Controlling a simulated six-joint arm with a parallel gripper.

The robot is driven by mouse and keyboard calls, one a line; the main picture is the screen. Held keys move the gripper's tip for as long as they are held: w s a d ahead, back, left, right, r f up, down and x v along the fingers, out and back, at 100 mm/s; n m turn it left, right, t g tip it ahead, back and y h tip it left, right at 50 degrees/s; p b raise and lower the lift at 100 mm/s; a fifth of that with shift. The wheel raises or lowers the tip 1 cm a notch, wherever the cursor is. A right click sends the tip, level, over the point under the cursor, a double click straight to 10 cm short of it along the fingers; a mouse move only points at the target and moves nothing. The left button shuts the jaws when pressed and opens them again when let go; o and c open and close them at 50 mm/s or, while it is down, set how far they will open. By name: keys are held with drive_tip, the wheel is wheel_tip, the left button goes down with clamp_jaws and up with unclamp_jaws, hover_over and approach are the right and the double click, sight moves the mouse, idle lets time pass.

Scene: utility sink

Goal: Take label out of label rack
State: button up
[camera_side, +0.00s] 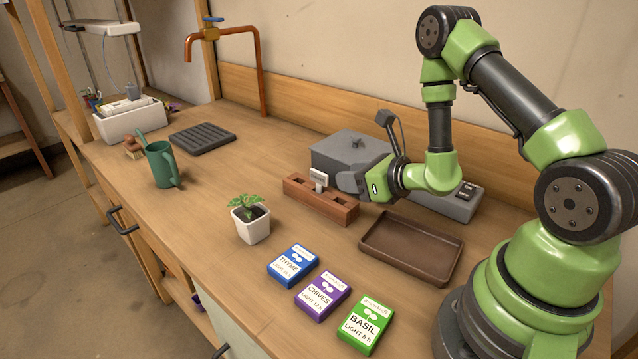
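The label rack (335,207) is a reddish-brown wooden block with slots, lying on the bench near the middle. A small white label (319,176) stands upright at the rack, with its lower end at or just above the block. My gripper (330,181) is level with the label and reaches it from the right, above the rack. Its grey fingertips are at or very close to the label. The fingers are small and partly hidden, so I cannot tell whether they are closed on it.
A potted seedling (250,219) stands front left of the rack. A brown tray (411,247) lies to the right. Blue thyme (292,266), purple chives (322,295) and green basil (366,324) packets lie in front. A grey box (350,149) is behind.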

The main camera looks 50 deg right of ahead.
sight(328, 176)
drive_tip(key=x, duration=0.4)
drive_tip(key=shift+d+f, duration=0.15)
drive_tip(key=shift+f, duration=0.05)
drive_tip(key=shift+x, duration=2.8)
drive_tip(key=shift+r, duration=0.1)
drive_tip(key=shift+c, duration=0.4)
clamp_jaws()
